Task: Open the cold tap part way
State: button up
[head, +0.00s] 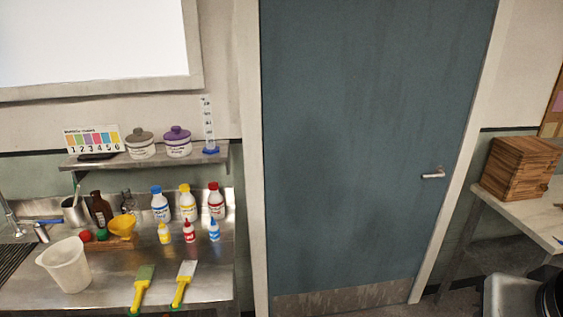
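At the left edge of the head view, a metal tap spout (9,215) rises over the steel counter. A blue lever (46,221), which looks like the cold tap's handle, lies nearly level beside it above a short metal body (41,233). The tap is cut off by the picture's edge, and no hot handle shows. I cannot tell whether water runs. My gripper is not in view.
The steel counter (205,275) holds a white bucket (66,266) close to the tap, several bottles, a yellow funnel (123,225) and two brushes (182,284). A shelf (110,161) hangs above. A closed blue door (365,130) stands right of the counter.

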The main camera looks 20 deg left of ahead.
aim_at(36, 223)
jog(key=u, duration=2.55)
jog(key=i+j+z, duration=0.1)
jog(key=i+j, duration=0.15)
jog(key=i+j+z, duration=0.1)
jog(key=i+j, duration=0.15)
jog(key=i+j+z, duration=0.1)
jog(key=i+j, duration=0.15)
jog(key=j, duration=0.15)
jog(key=i+j+z, duration=0.15)
jog(key=j, duration=0.2)
jog(key=i+j+z, duration=0.1)
jog(key=i+j, duration=0.15)
jog(key=i+j+z, duration=0.1)
jog(key=j, duration=0.4)
jog(key=i+j+z, duration=0.1)
jog(key=i+j, duration=0.15)
jog(key=j, duration=0.15)
jog(key=i+j+z, duration=0.2)
jog(key=i+j, duration=0.6)
